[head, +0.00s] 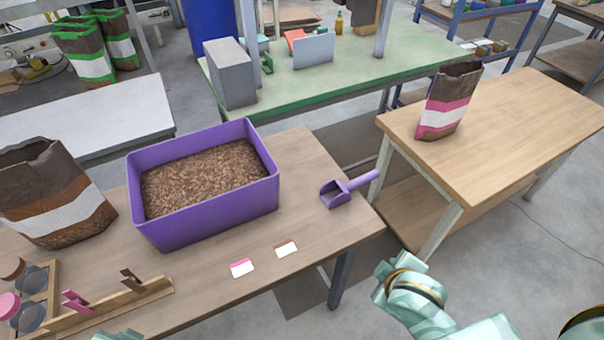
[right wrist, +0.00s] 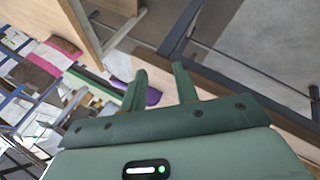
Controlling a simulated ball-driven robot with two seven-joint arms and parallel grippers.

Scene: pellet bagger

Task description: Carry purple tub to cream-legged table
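The purple tub (head: 208,217) stands upright on a wooden table (head: 300,165) with dark legs, filled with brown pellets. The cream-legged table (head: 520,110) stands to the right, across a gap, with a brown bag with pink and white bands (head: 447,105) on its far left corner. My right gripper (head: 385,285) is in front of the tub's table, apart from the tub. In the right wrist view its two fingers (right wrist: 160,85) are spread, with nothing gripped; a purple thing shows beyond them. Only a sliver of my left arm or gripper (head: 115,336) shows at the bottom edge.
A purple scoop (head: 345,190) lies right of the tub. Two small cards (head: 242,267) lie in front of it. A brown-and-white bag (head: 55,195) stands left, and a wooden rack (head: 115,303) lies front left. The cream-legged table's middle and right are clear.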

